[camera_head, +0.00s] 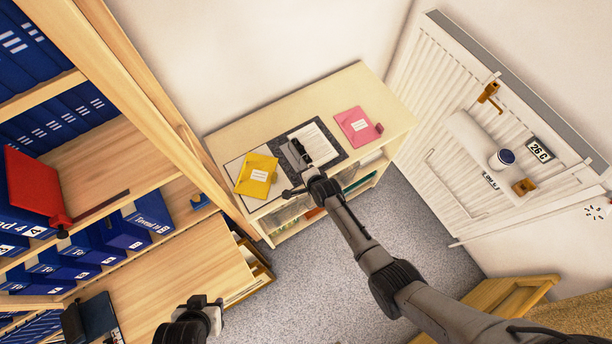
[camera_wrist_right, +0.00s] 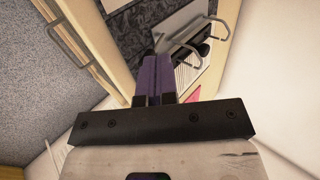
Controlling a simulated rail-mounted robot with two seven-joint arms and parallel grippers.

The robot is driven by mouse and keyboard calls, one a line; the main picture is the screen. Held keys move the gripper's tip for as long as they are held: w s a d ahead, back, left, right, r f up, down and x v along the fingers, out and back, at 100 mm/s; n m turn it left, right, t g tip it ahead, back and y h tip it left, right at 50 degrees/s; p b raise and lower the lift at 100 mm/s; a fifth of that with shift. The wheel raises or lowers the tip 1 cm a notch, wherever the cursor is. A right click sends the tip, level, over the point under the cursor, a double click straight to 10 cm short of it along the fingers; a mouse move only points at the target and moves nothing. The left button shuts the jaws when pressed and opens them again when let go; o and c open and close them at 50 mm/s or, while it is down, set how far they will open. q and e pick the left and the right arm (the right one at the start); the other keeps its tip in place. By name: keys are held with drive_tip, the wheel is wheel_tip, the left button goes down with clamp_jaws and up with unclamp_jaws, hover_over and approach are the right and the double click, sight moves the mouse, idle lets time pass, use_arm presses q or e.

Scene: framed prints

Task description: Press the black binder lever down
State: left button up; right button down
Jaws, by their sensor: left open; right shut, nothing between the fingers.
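An open dark binder (camera_head: 341,153) with white paper (camera_head: 316,141) lies on top of the low cabinet in the head view. In the right wrist view its metal ring-and-lever mechanism (camera_wrist_right: 183,45) stands just beyond my fingers. The black lever itself is hard to make out. My right gripper (camera_head: 292,150) is over the left part of the binder; its purple fingers (camera_wrist_right: 156,77) are shut and empty, close to the metal loops. I cannot tell if they touch. My left gripper (camera_head: 212,304) is open and empty at the bottom of the head view, away from the binder.
A yellow folder (camera_head: 257,175) and a pink folder (camera_head: 354,126) lie either side of the binder on the cabinet (camera_head: 375,88). A shelf with blue binders (camera_head: 150,217) and a red binder (camera_head: 32,187) stands left. A white radiator (camera_head: 440,80) is right.

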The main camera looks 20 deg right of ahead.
drive_tip(key=shift+w+a+f+b, duration=0.25)
drive_tip(key=shift+w+b, duration=0.2)
drive_tip(key=shift+w, duration=0.15)
drive_tip(key=r+p, duration=0.2)
drive_tip(key=w+r+p, duration=0.1)
drive_tip(key=r+p, duration=0.1)
drive_tip(key=shift+a+r, duration=0.15)
drive_tip(key=shift+r, duration=0.2)
drive_tip(key=p+v, duration=0.1)
drive_tip(key=v, duration=0.8)
drive_tip(key=shift+s, duration=0.15)
